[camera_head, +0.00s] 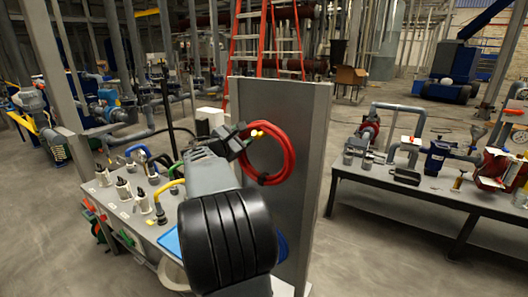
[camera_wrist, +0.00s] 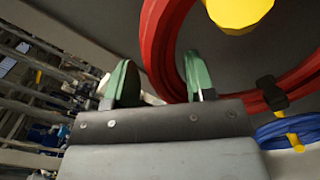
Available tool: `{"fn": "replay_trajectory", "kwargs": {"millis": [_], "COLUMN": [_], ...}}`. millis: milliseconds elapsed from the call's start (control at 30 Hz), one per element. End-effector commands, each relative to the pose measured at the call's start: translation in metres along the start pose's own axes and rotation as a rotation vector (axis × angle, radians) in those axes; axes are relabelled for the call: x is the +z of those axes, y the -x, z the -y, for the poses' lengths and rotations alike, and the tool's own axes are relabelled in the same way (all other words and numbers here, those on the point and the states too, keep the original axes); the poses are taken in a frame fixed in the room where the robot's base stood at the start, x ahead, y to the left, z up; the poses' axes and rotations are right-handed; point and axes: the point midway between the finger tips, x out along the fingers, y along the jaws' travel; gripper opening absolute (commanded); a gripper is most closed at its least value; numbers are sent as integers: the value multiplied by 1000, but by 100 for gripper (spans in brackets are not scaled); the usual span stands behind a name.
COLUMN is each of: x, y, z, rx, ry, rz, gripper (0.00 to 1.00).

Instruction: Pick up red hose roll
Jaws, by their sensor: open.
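The red hose roll (camera_head: 290,155) hangs as a ring on a yellow peg (camera_head: 257,132) on the upright grey panel. A dark strap crosses its lower part. In the wrist view, the roll (camera_wrist: 158,50) fills the upper right, with the peg (camera_wrist: 240,10) at the top. My gripper (camera_head: 243,137) is at the upper left of the roll. In the wrist view, my gripper (camera_wrist: 162,78) has its green-padded fingers apart, with the roll's left side showing between them and passing behind the right finger. I cannot tell whether they touch it.
A blue hose roll (camera_wrist: 285,130) hangs lower on another yellow peg (camera_wrist: 295,142). The grey panel (camera_head: 312,120) stands close to my arm. Several tools stand on the bench at left. A second table (camera_head: 440,195) with pipe parts is at right. An orange ladder stands behind.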

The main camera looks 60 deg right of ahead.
Motion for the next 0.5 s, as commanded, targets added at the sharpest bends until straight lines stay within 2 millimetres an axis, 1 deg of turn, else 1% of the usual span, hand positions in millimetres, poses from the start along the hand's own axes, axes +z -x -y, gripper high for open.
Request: {"fn": "replay_trajectory", "kwargs": {"millis": [33,100,200,300,500], "x": [3,2,1,0,0], "y": [-7,-15,-22,-26,-26], "z": [-2,-1,-1,0,0], "rx": [-3,-2,-1,-1,0], "ry": [1,0,0,-1,-1], "rz": [1,1,1,0,0], "gripper": [50,50,50,50,50]}}
